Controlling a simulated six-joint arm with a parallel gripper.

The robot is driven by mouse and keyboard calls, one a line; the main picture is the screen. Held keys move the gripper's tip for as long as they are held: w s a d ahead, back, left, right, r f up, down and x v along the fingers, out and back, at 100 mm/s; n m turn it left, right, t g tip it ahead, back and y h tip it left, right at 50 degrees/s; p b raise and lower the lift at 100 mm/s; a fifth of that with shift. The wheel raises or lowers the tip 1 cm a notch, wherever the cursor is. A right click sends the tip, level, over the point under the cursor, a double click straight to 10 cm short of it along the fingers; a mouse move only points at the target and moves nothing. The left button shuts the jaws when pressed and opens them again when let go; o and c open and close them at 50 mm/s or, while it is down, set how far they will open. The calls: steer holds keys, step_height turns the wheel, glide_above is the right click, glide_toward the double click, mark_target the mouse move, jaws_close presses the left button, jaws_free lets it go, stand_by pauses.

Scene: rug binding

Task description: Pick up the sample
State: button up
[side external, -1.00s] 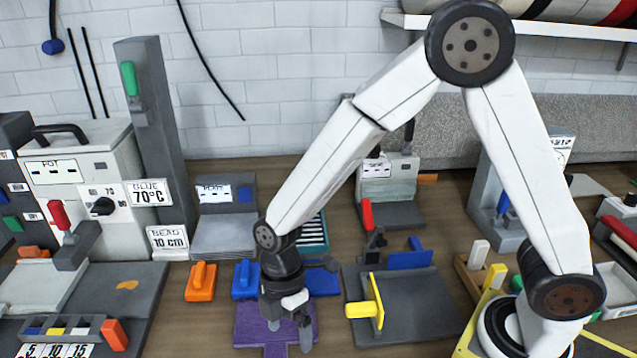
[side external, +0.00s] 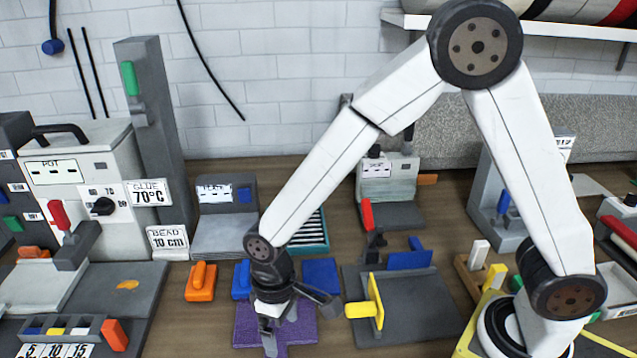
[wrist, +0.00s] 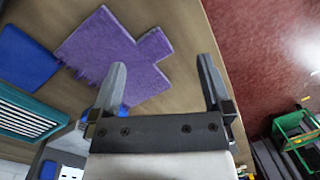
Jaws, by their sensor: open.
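The sample appears to be the purple rug piece (side external: 303,328), lying flat on the bench. It also shows in the wrist view (wrist: 112,52), with a notched outline and a fringed edge. My gripper (side external: 277,335) is over the piece in the side view and hides part of it. In the wrist view my gripper (wrist: 162,64) is open and empty. Its left finger overlaps the purple piece, and its right finger is over bare wood near the bench edge. I cannot tell the height of the fingertips above the bench.
A blue block (side external: 321,276) and a teal ribbed tray (side external: 312,235) lie behind the piece. An orange block (side external: 201,282) is to the left. A grey plate (side external: 415,322) with a yellow handle (side external: 373,303) is to the right. The reddish floor (wrist: 262,60) shows past the bench edge.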

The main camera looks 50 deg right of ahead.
mark_target(276, 331)
steer(key=m, duration=0.7)
steer(key=shift+w+a+r+t, duration=0.1)
steer(key=shift+w+a+t, duration=0.2)
steer(key=shift+w, duration=0.05)
steer(key=m, duration=0.6)
steer(key=shift+w+a+r+t+h, duration=0.1)
steer(key=shift+w+a+t+h, duration=0.2)
steer(key=shift+t+h, duration=0.1)
steer(key=shift+f, duration=1.3)
steer(key=shift+f, duration=0.1)
steer(key=shift+f, duration=2.5)
